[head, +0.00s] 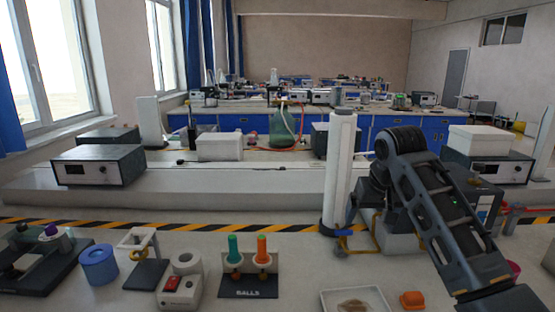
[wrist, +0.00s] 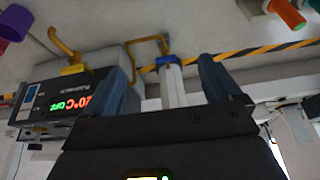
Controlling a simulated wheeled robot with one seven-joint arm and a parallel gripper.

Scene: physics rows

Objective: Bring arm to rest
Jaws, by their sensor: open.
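My arm (head: 445,210) stands at the right of the head view, folded at a raised elbow above the bench. Its far end is hidden behind its own links there, so my gripper does not show clearly in that view. In the wrist view my gripper (wrist: 166,72) shows two blue-grey fingers spread apart with nothing held between them. The wrist picture looks upside down. A white column with a blue part (wrist: 168,75) appears beyond the gap between the fingers; I cannot tell how far off it is.
The white column (head: 341,165) stands close left of my arm. A heater box with a lit display (wrist: 75,103) and yellow hooks (wrist: 62,45) are near the gripper.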

